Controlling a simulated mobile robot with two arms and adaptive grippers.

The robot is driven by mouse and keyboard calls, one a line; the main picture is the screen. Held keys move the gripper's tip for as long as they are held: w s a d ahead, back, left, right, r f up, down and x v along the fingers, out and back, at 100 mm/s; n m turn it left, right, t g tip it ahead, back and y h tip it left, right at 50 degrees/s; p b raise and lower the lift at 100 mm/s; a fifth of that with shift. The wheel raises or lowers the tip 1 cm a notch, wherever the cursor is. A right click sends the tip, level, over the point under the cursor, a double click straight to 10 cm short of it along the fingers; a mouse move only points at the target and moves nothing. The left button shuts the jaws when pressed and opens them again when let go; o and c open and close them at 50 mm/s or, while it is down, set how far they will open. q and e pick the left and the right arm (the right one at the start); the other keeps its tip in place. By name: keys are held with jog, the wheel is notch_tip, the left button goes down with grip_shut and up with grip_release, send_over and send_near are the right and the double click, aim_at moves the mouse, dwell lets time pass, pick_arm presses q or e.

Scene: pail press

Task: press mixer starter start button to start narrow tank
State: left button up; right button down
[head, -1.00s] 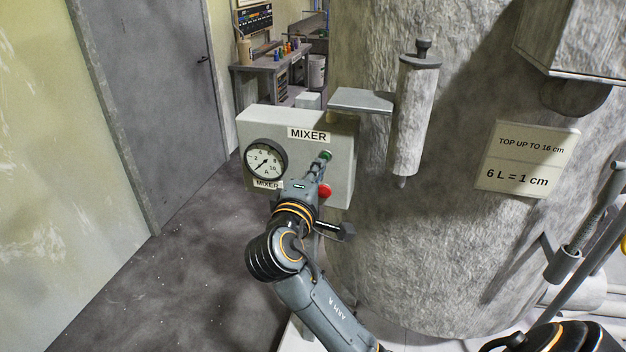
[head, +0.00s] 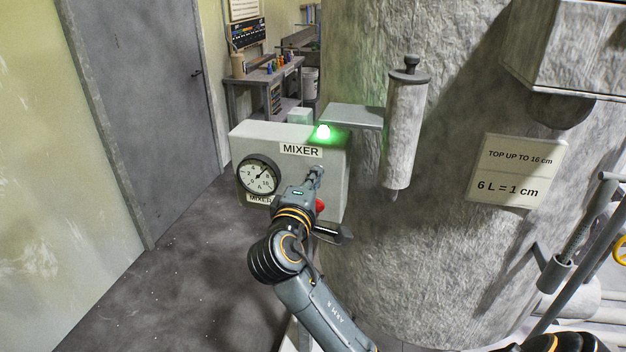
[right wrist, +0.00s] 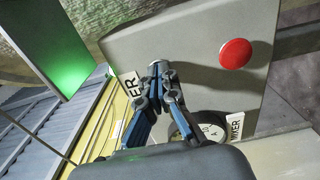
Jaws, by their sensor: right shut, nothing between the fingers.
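The grey mixer starter box (head: 252,138) carries a MIXER label (head: 301,150), a round dial gauge (head: 258,175) and a red button (head: 320,205). The red button shows clear of the fingers in the right wrist view (right wrist: 235,53). My right gripper (head: 317,174) is shut and empty, its fingertips at the box face just below the MIXER label. They hide the green start button; whether they touch it is hard to tell. The gripper also shows in the right wrist view (right wrist: 160,82). A green lamp (head: 323,131) on top of the box is lit. My left gripper is out of view.
A large rough grey tank (head: 450,260) stands right of the box, with a bracket (head: 352,116) and cylinder (head: 404,135) on it. A sign (head: 516,170) hangs on the tank. A grey door (head: 145,100) and open floor (head: 170,290) are at left.

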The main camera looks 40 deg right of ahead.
jog(key=shift+a, duration=0.1)
jog(key=v, duration=0.5)
jog(key=shift+s+a+p, duration=0.15)
jog(key=shift+s+p, duration=0.1)
jog(key=shift+p, duration=0.15)
dwell(0.7)
